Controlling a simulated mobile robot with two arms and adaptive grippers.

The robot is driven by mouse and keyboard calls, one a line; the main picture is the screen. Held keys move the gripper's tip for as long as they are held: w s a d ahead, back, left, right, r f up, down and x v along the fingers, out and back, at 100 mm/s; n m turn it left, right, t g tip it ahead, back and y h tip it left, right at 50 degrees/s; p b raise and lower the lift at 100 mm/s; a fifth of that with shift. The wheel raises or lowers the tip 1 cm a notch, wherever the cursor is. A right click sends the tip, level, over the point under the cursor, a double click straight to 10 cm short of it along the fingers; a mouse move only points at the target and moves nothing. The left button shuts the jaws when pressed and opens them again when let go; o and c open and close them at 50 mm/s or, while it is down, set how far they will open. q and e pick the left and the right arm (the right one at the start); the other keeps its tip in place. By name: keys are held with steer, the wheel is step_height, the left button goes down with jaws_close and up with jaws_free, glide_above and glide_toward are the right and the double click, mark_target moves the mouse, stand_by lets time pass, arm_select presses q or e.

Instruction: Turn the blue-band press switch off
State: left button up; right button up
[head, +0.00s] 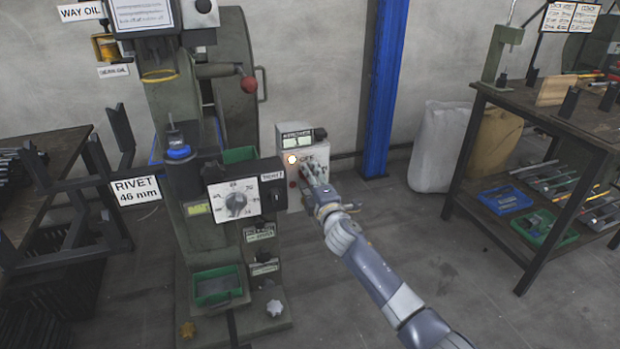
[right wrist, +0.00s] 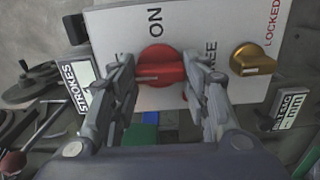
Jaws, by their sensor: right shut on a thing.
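The press (head: 170,110) with a blue band (head: 178,152) stands left of centre in the head view. Its switch panel (head: 291,143) has a lit lamp and a partly hidden OFF label. My right gripper (head: 311,172) is at this panel. In the right wrist view a red rotary knob (right wrist: 160,66) sits between the two fingers, which are shut on it. A pale mark shows on the knob's lower left part, and the word ON is printed above it. The fingers hide part of the panel's lettering. My left gripper is not in view.
A gold knob (right wrist: 253,59) by the word LOCKED is right of the red knob. A dial box (head: 236,201) juts from the press front, left of my right gripper. A blue post (head: 384,90) and a workbench (head: 530,110) stand to the right.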

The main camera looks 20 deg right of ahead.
steer(key=shift+f, duration=0.1)
stand_by(0.5)
steer(key=o, duration=1.1)
steer(key=shift+c, duration=0.2)
steer(key=s, duration=1.2)
steer(key=shift+d, duration=0.2)
